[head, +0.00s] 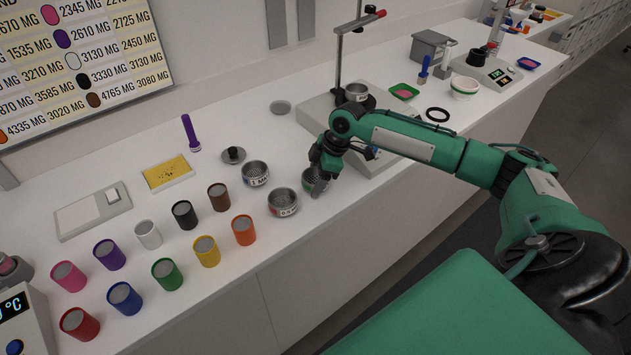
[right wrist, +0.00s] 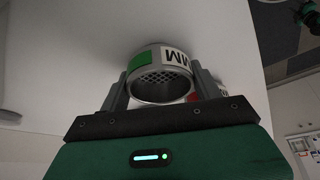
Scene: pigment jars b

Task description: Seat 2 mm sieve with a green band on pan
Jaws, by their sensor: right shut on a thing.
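The 2 mm sieve with the green band (right wrist: 140,68) is a short metal ring with a mesh. My right gripper (right wrist: 163,92) is shut on it, with one finger on each side, in the right wrist view. In the head view the right gripper (head: 322,178) hides part of this sieve (head: 308,182), at the bench's front edge. I cannot tell whether the sieve touches the bench. A metal cup that looks like the pan (head: 356,92) stands on the shaker base, behind and above the gripper. My left gripper is not seen in the head view.
A red-marked sieve (head: 283,203) stands close left of the gripper, another sieve (head: 255,174) behind it. A knobbed lid (head: 233,155) and several coloured jars (head: 206,250) lie further left. The shaker's upright post (head: 338,65) rises beside the cup.

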